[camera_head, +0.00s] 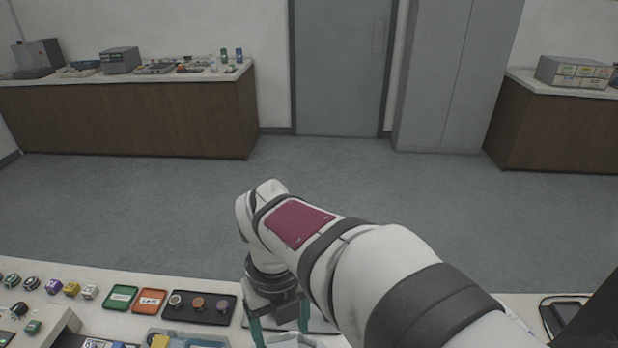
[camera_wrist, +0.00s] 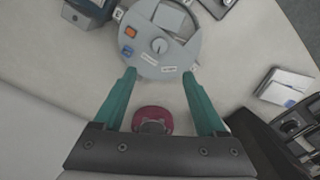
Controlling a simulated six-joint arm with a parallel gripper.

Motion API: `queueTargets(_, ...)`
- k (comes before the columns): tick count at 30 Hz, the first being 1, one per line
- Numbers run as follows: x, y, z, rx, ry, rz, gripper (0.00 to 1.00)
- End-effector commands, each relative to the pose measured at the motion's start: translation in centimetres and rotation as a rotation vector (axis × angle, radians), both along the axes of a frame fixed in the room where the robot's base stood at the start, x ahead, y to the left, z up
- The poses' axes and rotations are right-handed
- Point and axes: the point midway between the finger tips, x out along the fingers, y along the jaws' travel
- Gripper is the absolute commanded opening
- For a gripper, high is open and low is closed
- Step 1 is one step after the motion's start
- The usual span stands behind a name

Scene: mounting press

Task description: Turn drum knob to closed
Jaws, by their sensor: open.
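In the wrist view a round grey unit (camera_wrist: 170,64) stands on the pale bench, ahead of my fingertips. A small round knob with a light pointer (camera_wrist: 158,45) sits on its top face; I cannot tell whether this is the drum knob or which setting it marks. A dark red rounded part with a dark centre (camera_wrist: 152,120) shows between my fingers, nearer the palm. My gripper (camera_wrist: 158,73) is open, its teal fingers apart and apparently holding nothing. In the head view my gripper (camera_head: 280,334) points down at the bench's near edge, and my arm hides much behind it.
The grey unit also bears an orange switch (camera_wrist: 130,32) and a blue button (camera_wrist: 127,50). A white box (camera_wrist: 284,87) and a dark device (camera_wrist: 285,130) stand to the right. In the head view, a black tray (camera_head: 212,319) with small round pieces lies left of my gripper.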

Motion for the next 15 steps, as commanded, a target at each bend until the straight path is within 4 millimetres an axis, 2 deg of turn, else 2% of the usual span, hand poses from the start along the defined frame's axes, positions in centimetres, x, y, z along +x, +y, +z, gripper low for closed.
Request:
queueTargets(4,0.0,0.0,-0.1,0.0,0.0,0.314,0.74)
queueTargets(6,0.0,0.0,-0.3,0.0,0.001,0.408,0.74)
queueTargets(8,0.0,0.0,-0.9,-0.001,0.003,0.429,0.74)
queueTargets(11,-0.1,-0.1,-2.9,-0.002,0.006,0.428,0.74)
queueTargets(15,-0.1,-0.1,-7.2,-0.002,0.008,0.427,0.74)
